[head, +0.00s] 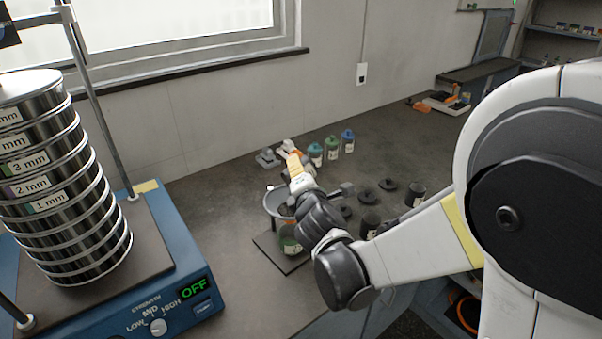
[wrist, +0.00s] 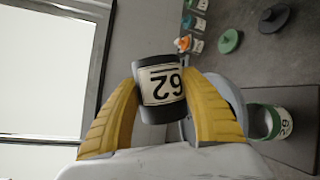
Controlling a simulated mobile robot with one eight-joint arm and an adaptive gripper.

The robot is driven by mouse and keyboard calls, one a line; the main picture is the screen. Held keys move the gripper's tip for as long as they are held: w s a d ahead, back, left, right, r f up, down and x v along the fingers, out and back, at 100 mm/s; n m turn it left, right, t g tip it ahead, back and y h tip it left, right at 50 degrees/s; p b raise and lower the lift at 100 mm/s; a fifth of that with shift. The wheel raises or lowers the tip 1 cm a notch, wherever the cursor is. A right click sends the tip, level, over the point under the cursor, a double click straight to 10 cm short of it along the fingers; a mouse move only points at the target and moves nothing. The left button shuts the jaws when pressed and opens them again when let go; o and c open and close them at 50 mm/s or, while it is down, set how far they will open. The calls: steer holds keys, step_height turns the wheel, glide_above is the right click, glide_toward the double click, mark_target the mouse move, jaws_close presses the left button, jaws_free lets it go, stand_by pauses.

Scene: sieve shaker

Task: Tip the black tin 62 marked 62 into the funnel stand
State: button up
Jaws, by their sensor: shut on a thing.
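The black tin 62 (wrist: 162,86) is between the yellow fingers of my gripper (wrist: 158,92) in the wrist view. Its white label reads 62, upside down in that picture. My gripper is shut on its sides. In the head view my gripper (head: 297,172) is above and beside the grey funnel (head: 273,201) of the funnel stand, and my wrist hides part of it. The funnel's rim (wrist: 238,100) shows behind the right finger in the wrist view. A green jar (head: 289,240) with a white label stands under the funnel, on the dark base plate (head: 268,243).
Jars with teal, green and blue lids (head: 332,146) stand behind. The sieve shaker (head: 75,200), reading OFF, fills the left. The bench (head: 215,215) between shaker and stand is clear.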

stand_by(0.3)
steer(key=shift+w+d+m+g+y+p, duration=0.3)
steer(key=shift+d+m+g+p, duration=0.15)
steer(key=shift+m+g+p, duration=0.45)
steer(key=shift+d+f+m, duration=0.1)
steer(key=shift+f+m, duration=0.1)
steer(key=shift+m, duration=0.3)
steer(key=shift+y+p, duration=0.3)
steer(key=shift+w+d+m+g+y+p, duration=0.25)
steer(key=shift+m+g+y+p, duration=0.35)
steer(key=shift+m, duration=0.3)
steer(key=shift+f+m+g+y, duration=0.15)
steer(key=shift+m+g+y, duration=0.15)
steer(key=shift+m+g, duration=0.25)
